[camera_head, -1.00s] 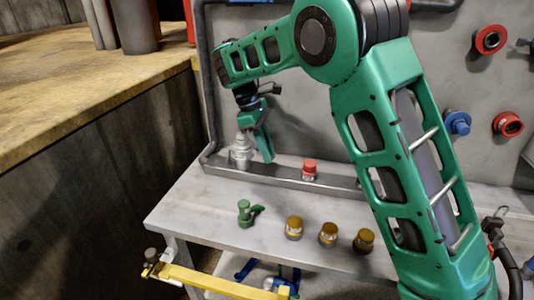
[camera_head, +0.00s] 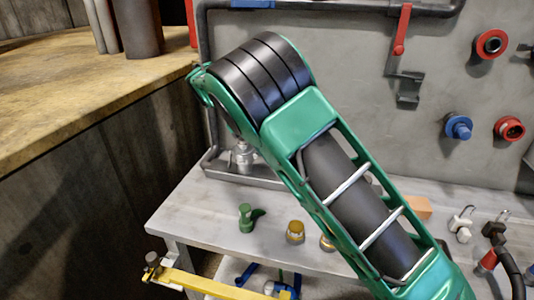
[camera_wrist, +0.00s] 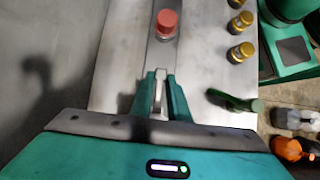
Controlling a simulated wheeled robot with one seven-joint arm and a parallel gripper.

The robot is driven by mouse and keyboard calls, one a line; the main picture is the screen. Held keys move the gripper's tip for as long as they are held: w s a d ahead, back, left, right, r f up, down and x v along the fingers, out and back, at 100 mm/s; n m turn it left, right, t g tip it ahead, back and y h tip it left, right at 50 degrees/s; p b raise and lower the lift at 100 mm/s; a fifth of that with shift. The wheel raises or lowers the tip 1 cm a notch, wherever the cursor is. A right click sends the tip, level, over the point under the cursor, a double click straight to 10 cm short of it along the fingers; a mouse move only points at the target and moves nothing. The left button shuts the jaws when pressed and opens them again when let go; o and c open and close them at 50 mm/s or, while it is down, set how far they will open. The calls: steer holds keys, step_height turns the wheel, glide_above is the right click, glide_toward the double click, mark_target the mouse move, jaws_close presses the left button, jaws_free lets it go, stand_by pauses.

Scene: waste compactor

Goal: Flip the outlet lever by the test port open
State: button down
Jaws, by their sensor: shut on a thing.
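In the wrist view my gripper (camera_wrist: 159,94) points down over the bench's rear rail. Its green fingers are shut on a narrow grey metal piece (camera_wrist: 159,86). I cannot tell for certain whether this piece is the outlet lever. In the head view my own arm hides the gripper. A silver fitting (camera_head: 243,156) stands at the rail's left end, partly covered by my arm. A red lever (camera_head: 402,30) hangs on the back panel at upper right. The test port cannot be told for certain.
A red-capped fitting (camera_wrist: 167,23) sits on the rail ahead of my fingers. A wooden counter (camera_head: 90,85) stands left. The bench's front left is clear.

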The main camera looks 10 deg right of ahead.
steer(key=shift+w+d, duration=0.1)
steer(key=shift+w, duration=0.05)
steer(key=c, duration=1.7)
jaws_free()
steer(key=v, duration=1)
steer(key=shift+w+a+r, duration=0.15)
steer(key=shift+a+r, duration=0.05)
steer(key=shift+r, duration=0.1)
